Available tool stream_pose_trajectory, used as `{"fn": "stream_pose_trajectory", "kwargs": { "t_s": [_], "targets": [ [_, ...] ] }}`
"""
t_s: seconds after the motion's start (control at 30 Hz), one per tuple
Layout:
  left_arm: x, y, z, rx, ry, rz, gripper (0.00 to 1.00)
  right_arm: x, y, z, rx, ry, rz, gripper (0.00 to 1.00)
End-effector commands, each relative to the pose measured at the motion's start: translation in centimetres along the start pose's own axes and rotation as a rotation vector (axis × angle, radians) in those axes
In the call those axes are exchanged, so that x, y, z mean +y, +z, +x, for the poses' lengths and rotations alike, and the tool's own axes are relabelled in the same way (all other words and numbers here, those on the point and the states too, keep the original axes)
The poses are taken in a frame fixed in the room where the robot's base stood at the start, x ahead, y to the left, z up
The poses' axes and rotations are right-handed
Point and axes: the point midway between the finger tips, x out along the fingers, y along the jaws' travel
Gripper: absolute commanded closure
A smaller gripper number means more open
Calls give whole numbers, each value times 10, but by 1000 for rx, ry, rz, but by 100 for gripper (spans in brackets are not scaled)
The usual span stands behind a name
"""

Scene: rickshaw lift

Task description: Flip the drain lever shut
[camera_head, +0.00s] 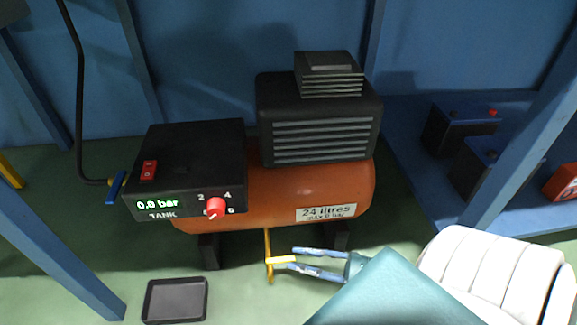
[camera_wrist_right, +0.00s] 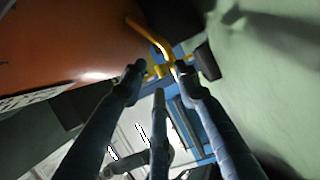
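The yellow drain lever (camera_head: 284,259) sticks out to the right from a thin yellow pipe under the orange tank (camera_head: 290,190). It also shows in the right wrist view (camera_wrist_right: 153,36), near the fingertips. My right gripper (camera_head: 289,259) comes in from the right below the tank. Its blue-grey fingers are spread apart, one on each side of the lever end. In the right wrist view the fingertips (camera_wrist_right: 160,73) are close to the yellow fitting; I cannot tell whether they touch it. My left gripper is not in view.
A black tray (camera_head: 176,281) lies on the green floor at the lower left. A black control box (camera_head: 195,150) reads 0.0 bar and has a red knob (camera_head: 216,207). A blue valve handle (camera_head: 117,188) sits at its left. Dark tank feet (camera_head: 209,252) flank the drain. Blue posts stand at both sides.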

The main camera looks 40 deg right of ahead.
Motion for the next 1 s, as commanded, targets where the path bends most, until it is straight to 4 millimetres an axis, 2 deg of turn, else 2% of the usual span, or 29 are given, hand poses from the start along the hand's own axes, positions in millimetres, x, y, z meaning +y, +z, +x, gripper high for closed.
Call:
{"fn": "stream_pose_trajectory", "kwargs": {
  "t_s": [0.03,0.2,0.4,0.57,1.0],
  "targets": [
    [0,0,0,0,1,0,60,-1,0,-14,-1,-5,1,69],
    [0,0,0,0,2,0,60,-2,0,-49,-1,-4,0,69],
    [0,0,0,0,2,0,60,-1,0,-74,0,-2,0,69],
    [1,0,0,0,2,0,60,0,0,-80,0,0,-1,69],
    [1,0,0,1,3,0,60,0,0,-80,0,0,-1,69]
  ]
}}
